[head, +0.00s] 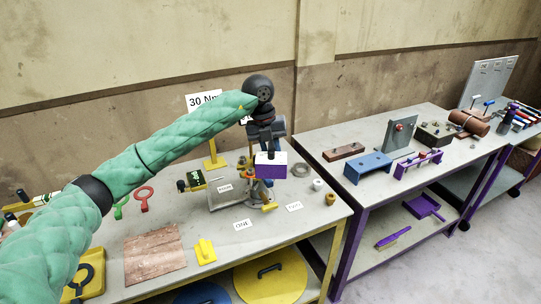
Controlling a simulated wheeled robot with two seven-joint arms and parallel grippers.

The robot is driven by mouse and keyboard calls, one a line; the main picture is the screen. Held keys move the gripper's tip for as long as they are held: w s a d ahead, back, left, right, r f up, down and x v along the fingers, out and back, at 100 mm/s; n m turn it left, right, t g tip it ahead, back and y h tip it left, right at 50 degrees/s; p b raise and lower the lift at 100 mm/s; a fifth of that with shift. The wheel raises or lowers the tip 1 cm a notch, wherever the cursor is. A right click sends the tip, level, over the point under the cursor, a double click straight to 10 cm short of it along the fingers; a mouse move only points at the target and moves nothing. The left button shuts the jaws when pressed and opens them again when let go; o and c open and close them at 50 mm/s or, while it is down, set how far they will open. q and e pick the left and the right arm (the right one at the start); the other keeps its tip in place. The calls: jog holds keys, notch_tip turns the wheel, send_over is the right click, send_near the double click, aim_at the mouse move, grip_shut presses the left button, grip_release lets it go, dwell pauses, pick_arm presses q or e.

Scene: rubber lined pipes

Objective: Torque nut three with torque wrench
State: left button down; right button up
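My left arm, in a green quilted sleeve, reaches in from the left over the near table. My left gripper (266,143) is at its end, above the grey metal fixture (226,195). A white-topped purple block (271,168) is directly below the gripper; I cannot tell whether it is held. The fingers are too small and dark to show whether they are open or shut. A small black and yellow device (192,181) lies left of the fixture; I cannot tell whether it is the torque wrench. Nut three cannot be made out. My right gripper is out of view.
A "30 Nm" sign (203,101) stands on a yellow post behind the fixture. A brown mat (153,254), a yellow holder (204,251) and red and green ring-ended tools are on the near table. A purple-framed table (350,196) with a blue bracket (367,167) stands right.

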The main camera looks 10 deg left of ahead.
pick_arm(q)
jog(key=shift+w+a+n, duration=0.1)
jog(key=shift+w+n, duration=0.15)
jog(key=shift+n, duration=0.95)
jog(key=shift+t, duration=0.3)
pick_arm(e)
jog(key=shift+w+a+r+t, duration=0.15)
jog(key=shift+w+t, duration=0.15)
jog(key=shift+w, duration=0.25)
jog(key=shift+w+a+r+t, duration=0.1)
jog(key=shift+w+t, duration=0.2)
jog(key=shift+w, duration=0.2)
pick_arm(q)
jog(key=shift+n, duration=0.3)
